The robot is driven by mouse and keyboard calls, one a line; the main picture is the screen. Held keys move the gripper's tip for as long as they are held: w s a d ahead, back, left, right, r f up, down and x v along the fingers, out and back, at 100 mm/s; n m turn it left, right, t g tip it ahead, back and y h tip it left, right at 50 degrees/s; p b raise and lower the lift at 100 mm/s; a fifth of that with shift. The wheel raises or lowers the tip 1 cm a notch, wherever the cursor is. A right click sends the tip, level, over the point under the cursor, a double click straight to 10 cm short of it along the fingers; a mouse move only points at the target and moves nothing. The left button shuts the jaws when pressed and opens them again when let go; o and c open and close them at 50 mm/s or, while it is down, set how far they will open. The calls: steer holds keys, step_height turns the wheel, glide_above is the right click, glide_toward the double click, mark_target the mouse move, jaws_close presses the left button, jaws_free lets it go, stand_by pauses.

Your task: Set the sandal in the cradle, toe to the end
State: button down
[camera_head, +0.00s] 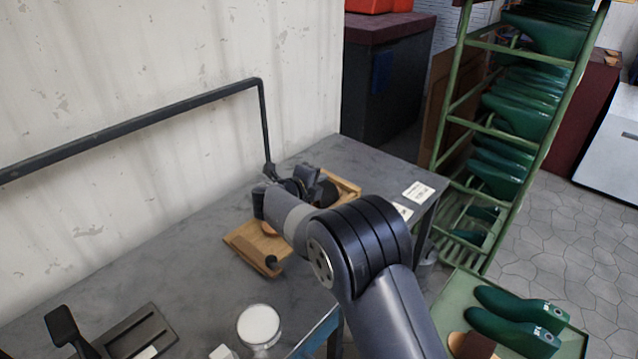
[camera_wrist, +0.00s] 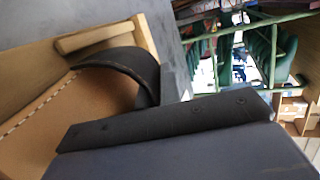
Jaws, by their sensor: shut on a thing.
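The sandal shows large in the wrist view, with a tan, white-stitched sole (camera_wrist: 75,115) and a wide black strap (camera_wrist: 125,65). My gripper (camera_head: 308,185) is shut on it; the dark finger (camera_wrist: 165,120) covers part of the sandal in the wrist view. The wooden cradle (camera_head: 252,243) lies on the grey table under my gripper. Its light wooden board (camera_wrist: 30,65) and a raised bar (camera_wrist: 95,38) are beside the sandal in the wrist view. In the head view my arm hides most of the sandal and the cradle's middle. I cannot tell whether the sole touches the cradle.
The grey table (camera_head: 190,262) has a round white-topped container (camera_head: 259,326), a dark slotted block (camera_head: 135,332) and white cards (camera_head: 418,191). A dark rail (camera_head: 140,121) runs along the wall. A green rack (camera_head: 500,130) of shoe lasts stands right. Bare table lies left of the cradle.

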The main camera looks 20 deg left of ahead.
steer(key=c, duration=2.1)
jaws_free()
steer(key=shift+f, duration=0.1)
steer(key=o, duration=0.5)
steer(key=shift+s+r, duration=0.1)
steer(key=shift+r, duration=0.15)
steer(key=p+v, duration=0.1)
steer(key=v, duration=1)
steer(key=shift+s, duration=0.4)
